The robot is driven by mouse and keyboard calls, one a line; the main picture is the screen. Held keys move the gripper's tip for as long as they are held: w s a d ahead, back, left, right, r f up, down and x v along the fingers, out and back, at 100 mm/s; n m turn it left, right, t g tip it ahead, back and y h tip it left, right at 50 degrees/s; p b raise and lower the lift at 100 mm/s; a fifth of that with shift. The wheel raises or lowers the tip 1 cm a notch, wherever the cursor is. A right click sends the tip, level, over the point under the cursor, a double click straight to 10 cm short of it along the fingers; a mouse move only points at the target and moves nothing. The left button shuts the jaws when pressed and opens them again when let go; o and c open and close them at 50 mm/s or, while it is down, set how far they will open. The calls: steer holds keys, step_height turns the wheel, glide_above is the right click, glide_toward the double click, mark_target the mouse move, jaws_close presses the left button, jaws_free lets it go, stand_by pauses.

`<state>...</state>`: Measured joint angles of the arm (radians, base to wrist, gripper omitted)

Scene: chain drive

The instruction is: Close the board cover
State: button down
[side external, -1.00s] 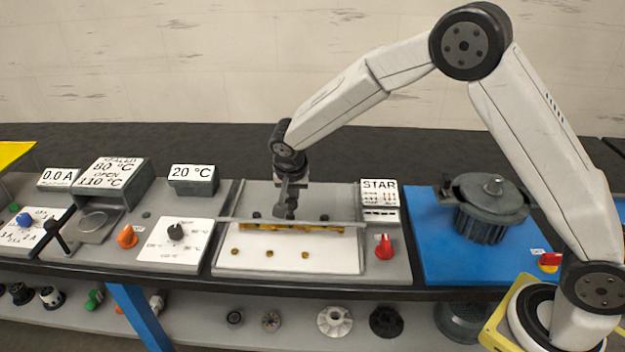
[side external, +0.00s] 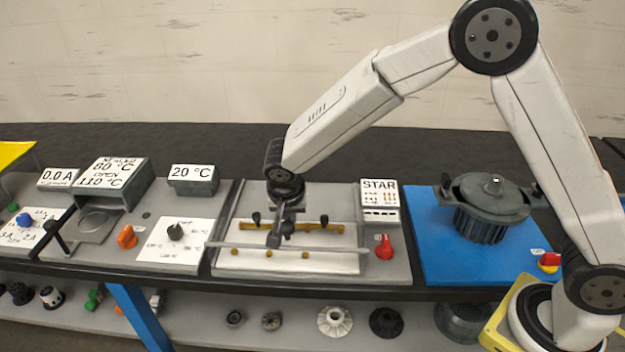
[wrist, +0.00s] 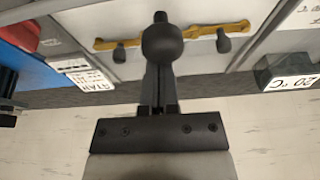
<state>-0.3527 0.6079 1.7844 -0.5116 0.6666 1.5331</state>
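The work board (side external: 335,264) is a white plate on the grey bench, with a yellow bar (side external: 312,226) across it and several small yellow pieces along its front. A thin grey rail (side external: 335,248), perhaps the edge of the board cover, crosses above the plate in the side view. My gripper (side external: 276,240) points down at this rail, left of its middle. In the wrist view, a dark round knob (wrist: 167,40) hides my fingertips (wrist: 161,75). The fingers lie close together, but I cannot tell whether they grip the knob or the rail.
Two small dark knobs stand by the yellow bar (side external: 257,218). A red knob (side external: 384,246) and a START sign (side external: 380,192) are at the right. A dark motor-like housing (side external: 487,210) stands on the blue mat (side external: 430,250). A temperature display (side external: 193,178) stands behind left.

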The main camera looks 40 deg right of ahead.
mark_target(297, 229)
steer(key=shift+s+a+f, duration=0.15)
steer(key=shift+a, duration=0.05)
steer(key=shift+w+d, duration=0.4)
steer(key=shift+w+d+r, duration=0.25)
steer(key=shift+w+d, duration=0.3)
steer(key=shift+w, duration=0.05)
steer(key=shift+w+d+r, duration=0.2)
steer(key=shift+w+d, duration=0.35)
steer(key=v, duration=0.9)
steer(key=shift+s+r, duration=0.15)
steer(key=s+d+f+n+y, duration=0.1)
steer(key=s+d+f+n, duration=0.2)
steer(key=s, duration=0.6)
steer(key=s+d+f+n+y, duration=0.1)
steer(key=s+d+f+n, duration=0.2)
steer(key=s+d+n, duration=0.3)
steer(key=s+d, duration=0.2)
steer(key=s, duration=0.2)
steer(key=shift+s+f+y, duration=0.3)
steer(key=shift+s, duration=0.05)
